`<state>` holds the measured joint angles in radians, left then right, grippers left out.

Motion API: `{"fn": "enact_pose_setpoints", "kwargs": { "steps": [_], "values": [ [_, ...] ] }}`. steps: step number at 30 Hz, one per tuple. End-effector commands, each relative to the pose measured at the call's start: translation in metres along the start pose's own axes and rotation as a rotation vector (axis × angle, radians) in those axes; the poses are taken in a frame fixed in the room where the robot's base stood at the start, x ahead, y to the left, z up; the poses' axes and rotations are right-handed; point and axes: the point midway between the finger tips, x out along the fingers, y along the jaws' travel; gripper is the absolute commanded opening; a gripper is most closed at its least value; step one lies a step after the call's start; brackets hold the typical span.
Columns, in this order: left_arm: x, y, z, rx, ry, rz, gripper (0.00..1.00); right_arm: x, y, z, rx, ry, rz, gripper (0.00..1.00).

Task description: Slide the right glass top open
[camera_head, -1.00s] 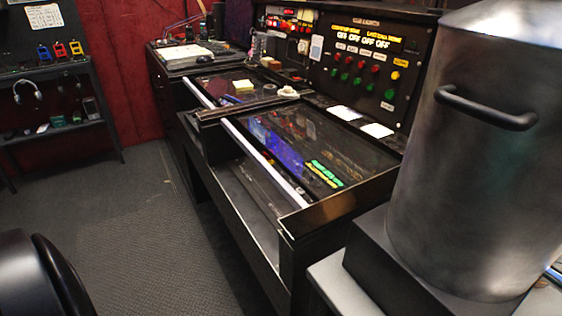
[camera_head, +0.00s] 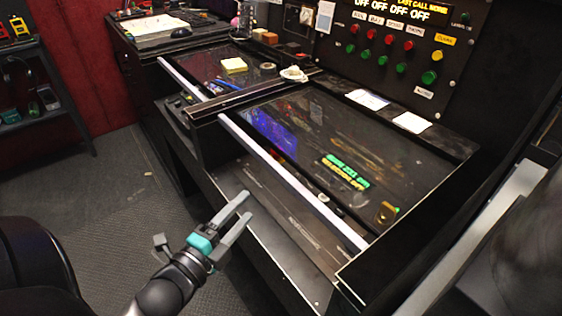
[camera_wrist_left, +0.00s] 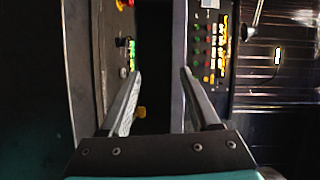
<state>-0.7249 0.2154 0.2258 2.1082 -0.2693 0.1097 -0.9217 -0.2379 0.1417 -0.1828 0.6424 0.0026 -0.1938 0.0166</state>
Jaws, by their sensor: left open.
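The right glass top (camera_head: 310,140) is a dark pane over the right half of the console, with a pale metal bar (camera_head: 290,180) along its front edge. Coloured lit text shows through the glass. My left gripper (camera_head: 240,210) is open and empty, in front of this bar and apart from it, over the dark front ledge. In the left wrist view both fingers (camera_wrist_left: 160,75) are spread with nothing between them, pointing toward the console. My right gripper is not in view.
A button panel (camera_head: 405,45) rises behind. White cards (camera_head: 411,122) lie behind the right glass. A large metal cylinder (camera_head: 530,240) stands at the right.

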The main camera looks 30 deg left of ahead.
Motion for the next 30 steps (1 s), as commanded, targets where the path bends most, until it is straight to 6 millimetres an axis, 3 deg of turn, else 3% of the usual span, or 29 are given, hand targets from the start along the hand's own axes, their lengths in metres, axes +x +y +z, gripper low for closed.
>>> {"fn": "enact_pose_setpoints", "kwargs": {
  "steps": [3,8,13,16,30],
  "values": [
    [-0.002,-0.023,-0.005,0.06,0.017,-0.045,0.62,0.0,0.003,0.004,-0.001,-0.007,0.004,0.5],
    [0.004,-0.03,-0.007,0.079,0.023,-0.062,0.62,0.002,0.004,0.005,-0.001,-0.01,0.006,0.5],
    [0.025,-0.032,-0.007,0.078,0.024,-0.064,0.62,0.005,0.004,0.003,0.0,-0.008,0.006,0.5],
    [0.04,-0.032,-0.008,0.077,0.024,-0.064,0.62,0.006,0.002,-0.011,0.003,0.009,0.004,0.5],
    [0.108,-0.035,-0.009,0.075,0.022,-0.061,0.62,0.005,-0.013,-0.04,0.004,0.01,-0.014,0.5]
  ]
}}
